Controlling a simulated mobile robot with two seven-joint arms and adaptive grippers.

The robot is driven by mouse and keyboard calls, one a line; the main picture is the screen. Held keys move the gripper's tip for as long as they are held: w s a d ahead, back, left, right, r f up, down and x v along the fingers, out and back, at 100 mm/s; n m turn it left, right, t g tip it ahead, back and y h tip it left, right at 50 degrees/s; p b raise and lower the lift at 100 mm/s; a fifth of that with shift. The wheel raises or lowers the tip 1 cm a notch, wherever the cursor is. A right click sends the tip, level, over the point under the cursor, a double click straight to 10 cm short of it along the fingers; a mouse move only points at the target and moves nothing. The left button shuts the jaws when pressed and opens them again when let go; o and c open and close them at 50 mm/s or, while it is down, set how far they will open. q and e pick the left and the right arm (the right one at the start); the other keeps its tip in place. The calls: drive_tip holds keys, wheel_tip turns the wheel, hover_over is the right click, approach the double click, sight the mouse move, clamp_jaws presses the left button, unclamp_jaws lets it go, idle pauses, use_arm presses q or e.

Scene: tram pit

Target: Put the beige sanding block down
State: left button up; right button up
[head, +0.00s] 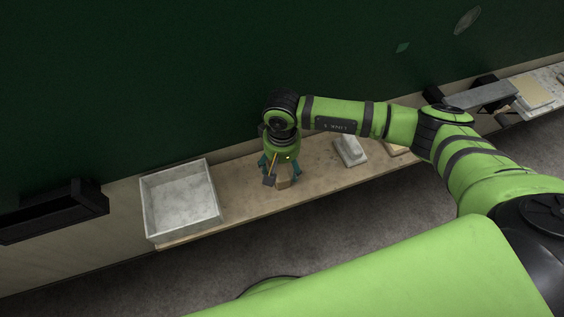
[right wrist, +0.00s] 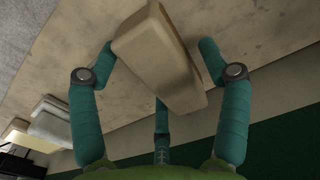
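The beige sanding block (right wrist: 155,55) fills the upper middle of the right wrist view, lying slantwise between my right gripper's fingers (right wrist: 158,52). The left finger's tip is close against its edge; a narrow gap seems to show beside the right finger's tip. The third finger's tip is near its lower end. I cannot tell whether the fingers press on it. In the head view my right gripper (head: 280,172) points down over the bench (head: 240,190), with the small block (head: 283,184) below it, at or just above the surface. My left gripper is not in view.
A pale open tray (head: 181,228) stands on the bench's left end. A pale grey object (head: 350,150) and a beige piece (head: 396,149) stand farther right. A dark green wall (head: 130,80) rises behind.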

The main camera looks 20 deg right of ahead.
wheel_tip(320, 180, up, 6)
drive_tip(key=b, duration=0.3)
drive_tip(key=shift+s+a, duration=0.15)
drive_tip(key=shift+r, duration=0.35)
idle(0.3)
